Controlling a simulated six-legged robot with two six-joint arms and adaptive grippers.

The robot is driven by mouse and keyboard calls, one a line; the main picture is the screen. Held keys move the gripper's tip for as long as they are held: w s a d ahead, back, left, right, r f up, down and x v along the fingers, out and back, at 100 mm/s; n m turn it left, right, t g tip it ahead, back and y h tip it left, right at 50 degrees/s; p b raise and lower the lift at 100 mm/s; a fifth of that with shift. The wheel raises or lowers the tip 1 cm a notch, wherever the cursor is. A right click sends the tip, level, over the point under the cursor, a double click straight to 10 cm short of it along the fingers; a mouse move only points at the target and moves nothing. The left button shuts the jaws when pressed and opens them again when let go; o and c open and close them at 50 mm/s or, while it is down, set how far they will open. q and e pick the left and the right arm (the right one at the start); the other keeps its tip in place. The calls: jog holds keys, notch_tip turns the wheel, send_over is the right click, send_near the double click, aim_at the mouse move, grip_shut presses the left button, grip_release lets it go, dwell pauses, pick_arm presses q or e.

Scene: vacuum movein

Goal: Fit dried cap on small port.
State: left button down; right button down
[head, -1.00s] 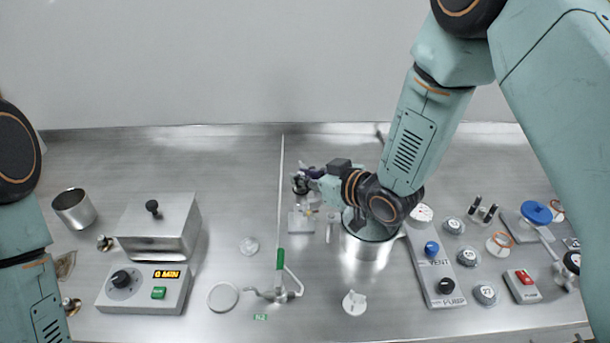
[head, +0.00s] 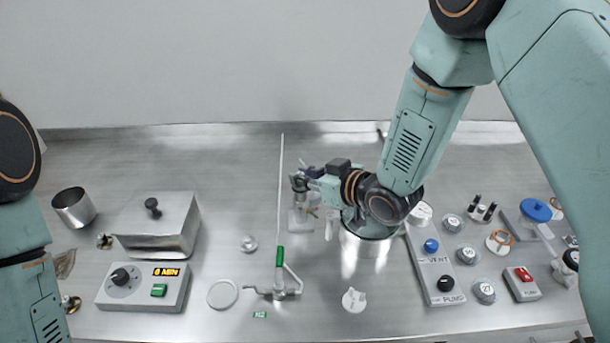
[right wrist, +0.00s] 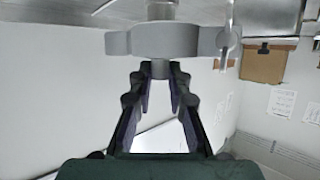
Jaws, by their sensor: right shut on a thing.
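My right gripper (head: 308,174) reaches in from the right, low over the bench left of the steel cylinder. In the right wrist view its fingers (right wrist: 160,84) are shut on a short grey stem (right wrist: 160,68). The stem meets the underside of a wide grey round part (right wrist: 165,40) with a lug on its right. I cannot tell whether this is the cap, the port, or both together. In the head view a small grey fitting (head: 299,184) shows at the fingertips, above a pale block (head: 301,220). My left gripper is out of view.
The steel cylinder (head: 368,231) stands under my right wrist. A green-handled valve (head: 280,258) with a thin rod, a white ring (head: 222,294) and a white disc (head: 354,299) are in front. A VENT/PUMP panel (head: 435,265) is at right, a timer box (head: 145,288) at left.

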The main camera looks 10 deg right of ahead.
jog(key=shift+f, duration=0.35)
dwell(0.3)
jog(key=c, duration=1.2)
grip_release()
jog(key=shift+w, duration=0.1)
jog(key=v, duration=1.2)
jog(key=shift+f, duration=0.1)
